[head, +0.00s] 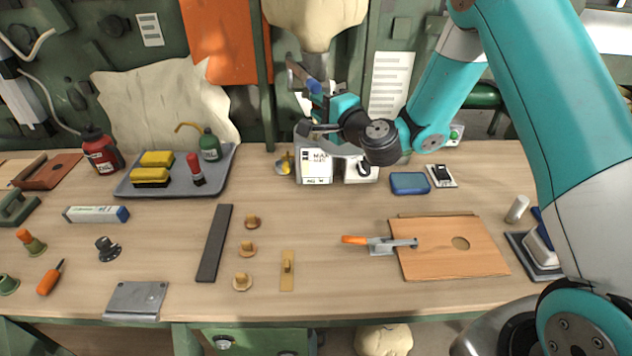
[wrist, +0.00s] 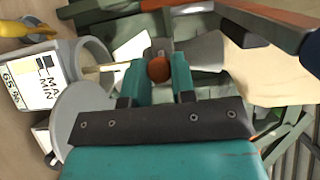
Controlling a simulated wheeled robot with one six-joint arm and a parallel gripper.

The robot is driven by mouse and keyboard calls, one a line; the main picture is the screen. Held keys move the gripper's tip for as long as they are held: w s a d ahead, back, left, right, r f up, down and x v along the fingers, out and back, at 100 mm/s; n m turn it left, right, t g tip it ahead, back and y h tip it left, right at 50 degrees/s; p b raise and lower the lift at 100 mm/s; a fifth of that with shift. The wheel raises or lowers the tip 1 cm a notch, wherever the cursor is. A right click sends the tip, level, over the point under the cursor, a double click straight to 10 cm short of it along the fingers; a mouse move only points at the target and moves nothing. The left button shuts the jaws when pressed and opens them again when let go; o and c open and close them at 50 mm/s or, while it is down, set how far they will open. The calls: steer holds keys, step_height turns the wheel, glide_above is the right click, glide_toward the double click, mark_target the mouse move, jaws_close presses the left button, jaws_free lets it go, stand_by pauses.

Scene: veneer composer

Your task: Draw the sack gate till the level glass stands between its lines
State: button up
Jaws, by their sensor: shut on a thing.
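The cream sack (head: 312,24) hangs at the top middle in the head view; its pale cloth also shows at the right of the wrist view (wrist: 255,70). My gripper (wrist: 160,82) is shut on a round orange-brown knob (wrist: 158,68), seen between its teal fingers in the wrist view. The knob appears to belong to the sack gate, whose body is mostly hidden. Below in the head view stands a grey pot with a white MAX/MIN label (head: 316,166). In the wrist view the label (wrist: 36,82) is at the left; the level in its glass is too small to read surely.
A blue box (head: 410,183) and a small black-and-white device (head: 440,175) lie right of the pot. A grey tray (head: 222,176) with sponges and bottles is at the left. A wooden board (head: 452,262) lies at the front right.

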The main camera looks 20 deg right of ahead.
stand_by(0.5)
steer(key=shift+w+d+r+p, duration=0.1)
steer(key=shift+w+d+p, duration=0.05)
steer(key=shift+w+p, duration=0.3)
steer(key=shift+w+d+p, duration=0.25)
steer(key=shift+w+p, duration=0.55)
steer(key=o, duration=0.9)
